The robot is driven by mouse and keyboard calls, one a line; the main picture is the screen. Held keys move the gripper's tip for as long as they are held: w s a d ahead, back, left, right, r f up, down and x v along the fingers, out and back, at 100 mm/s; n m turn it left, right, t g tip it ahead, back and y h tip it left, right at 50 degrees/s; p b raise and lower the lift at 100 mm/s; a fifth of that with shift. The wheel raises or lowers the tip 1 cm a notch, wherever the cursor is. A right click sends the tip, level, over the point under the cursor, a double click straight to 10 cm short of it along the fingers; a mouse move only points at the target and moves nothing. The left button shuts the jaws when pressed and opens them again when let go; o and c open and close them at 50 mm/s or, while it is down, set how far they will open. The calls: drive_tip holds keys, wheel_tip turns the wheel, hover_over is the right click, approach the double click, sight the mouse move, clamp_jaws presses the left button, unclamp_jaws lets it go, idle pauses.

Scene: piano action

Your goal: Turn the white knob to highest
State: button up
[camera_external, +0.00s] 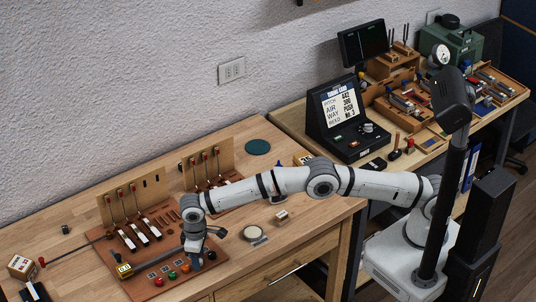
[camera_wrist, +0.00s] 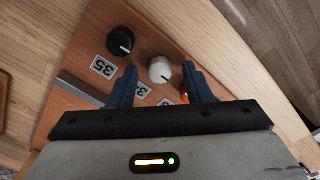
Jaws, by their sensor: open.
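The white knob (camera_wrist: 160,69) shows in the wrist view on a brown wooden panel (camera_wrist: 75,104), with a dark pointer line on its lower right side. My gripper (camera_wrist: 159,72) is open, with one blue finger on each side of the knob. Whether the fingers touch it I cannot tell. A label partly hidden by my left finger sits below the knob. In the external view my gripper (camera_external: 196,262) is low over the right end of the panel, and I cannot make out the white knob there.
Green (camera_external: 172,275) and red (camera_external: 186,268) buttons lie left of my gripper. Upright levers (camera_external: 128,215) stand behind. A round disc (camera_external: 254,234) lies to the right.

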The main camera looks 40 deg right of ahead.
wheel_tip(320, 180, up, 8)
drive_tip(key=shift+f+b, duration=0.2)
drive_tip(key=shift+b, duration=0.1)
idle(0.4)
